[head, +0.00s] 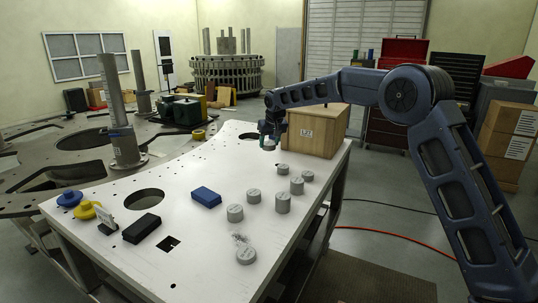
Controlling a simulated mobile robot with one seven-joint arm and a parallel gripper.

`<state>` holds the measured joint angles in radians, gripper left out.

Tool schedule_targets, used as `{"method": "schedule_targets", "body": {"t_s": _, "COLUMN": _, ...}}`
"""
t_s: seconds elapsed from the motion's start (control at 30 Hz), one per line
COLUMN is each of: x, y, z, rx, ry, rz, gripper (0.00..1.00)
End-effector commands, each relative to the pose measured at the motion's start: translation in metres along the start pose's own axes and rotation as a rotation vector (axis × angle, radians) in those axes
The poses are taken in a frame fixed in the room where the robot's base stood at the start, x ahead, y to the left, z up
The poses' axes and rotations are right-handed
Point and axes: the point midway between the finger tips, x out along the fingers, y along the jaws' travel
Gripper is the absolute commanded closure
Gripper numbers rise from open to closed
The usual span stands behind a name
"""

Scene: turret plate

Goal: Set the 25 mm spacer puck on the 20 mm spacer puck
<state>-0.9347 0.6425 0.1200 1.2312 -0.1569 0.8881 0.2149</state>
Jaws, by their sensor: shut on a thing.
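Several round grey spacer pucks stand on the plate: a far one (282,169), a right one (309,175), a tall one (283,203), a left one (235,212) and a near one (246,256). Their marks are too small to read, so I cannot tell which are the 25 mm and 20 mm pucks.
The white plate (190,262) has holes. A wooden crate (316,131) stands close right of my gripper. A blue block (206,196), a black block (142,228), a small sign (106,218) and blue and yellow knobbed pieces lie left.

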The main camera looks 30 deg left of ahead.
Motion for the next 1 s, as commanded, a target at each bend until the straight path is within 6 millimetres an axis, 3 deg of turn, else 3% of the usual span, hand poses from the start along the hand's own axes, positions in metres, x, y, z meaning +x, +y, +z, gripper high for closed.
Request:
{"method": "schedule_targets", "body": {"t_s": 0.2, "x": -0.018, "y": -0.004, "z": -0.004, "rx": 0.0, "ry": -0.001, "rz": 0.0, "gripper": 0.75}}
{"method": "schedule_targets", "body": {"t_s": 0.37, "x": -0.024, "y": -0.032, "z": 0.015, "rx": 0.002, "ry": -0.004, "rz": 0.003, "gripper": 0.75}}
{"method": "schedule_targets", "body": {"t_s": 0.7, "x": -0.036, "y": -0.121, "z": 0.112, "rx": 0.01, "ry": -0.01, "rz": 0.018, "gripper": 0.75}}
{"method": "schedule_targets", "body": {"t_s": 1.0, "x": -0.05, "y": -0.181, "z": 0.215, "rx": 0.008, "ry": -0.006, "rz": 0.02, "gripper": 0.75}}
